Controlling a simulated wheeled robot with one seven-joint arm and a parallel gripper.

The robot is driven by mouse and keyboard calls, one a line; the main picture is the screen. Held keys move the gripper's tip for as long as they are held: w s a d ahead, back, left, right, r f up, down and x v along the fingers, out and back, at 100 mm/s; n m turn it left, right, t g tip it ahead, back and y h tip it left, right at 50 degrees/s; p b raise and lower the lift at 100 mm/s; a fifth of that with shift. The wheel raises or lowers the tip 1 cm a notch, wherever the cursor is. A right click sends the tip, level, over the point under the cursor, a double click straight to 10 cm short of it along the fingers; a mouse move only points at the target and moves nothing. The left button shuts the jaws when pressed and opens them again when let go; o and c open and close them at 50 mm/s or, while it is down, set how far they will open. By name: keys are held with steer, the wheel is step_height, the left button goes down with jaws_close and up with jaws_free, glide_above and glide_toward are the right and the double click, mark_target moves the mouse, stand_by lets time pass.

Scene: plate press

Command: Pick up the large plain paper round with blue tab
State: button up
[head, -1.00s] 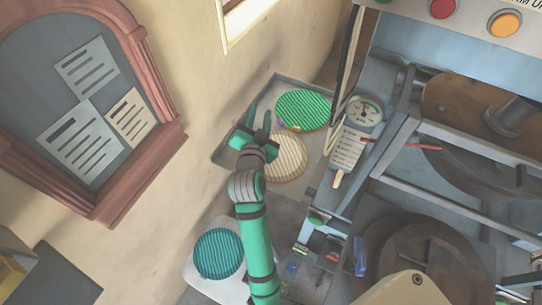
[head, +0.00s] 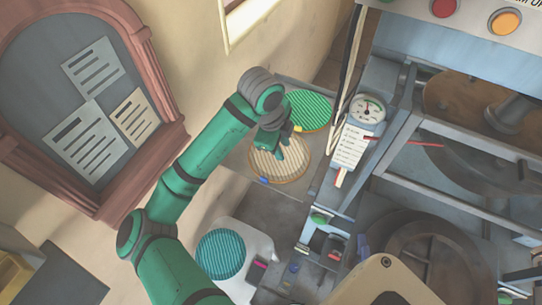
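A cream striped round (head: 290,168) with a blue tab (head: 263,180) on its near edge lies on the grey tray at the back. My gripper (head: 281,152) points down over the far part of this round and hides some of it. I cannot tell whether the fingers touch it, or how far apart they are. A green striped round (head: 310,108) with a yellow tab (head: 298,128) lies just behind, to the right.
A teal striped round (head: 220,254) lies on a white board (head: 262,244) at the front, near a pink tab (head: 260,265). A gauge (head: 367,110) and the press frame stand to the right. A framed notice board (head: 95,115) hangs on the left wall.

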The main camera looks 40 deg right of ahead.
steer(key=a+y, duration=0.3)
steer(key=a, duration=0.3)
steer(key=shift+m, duration=0.4)
steer(key=shift+w+f, duration=0.15)
steer(key=shift+f, duration=1.6)
steer(key=shift+w+f, duration=0.15)
steer(key=shift+f, duration=1.65)
steer(key=shift+w+f, duration=0.15)
steer(key=shift+f, duration=1.6)
jaws_close()
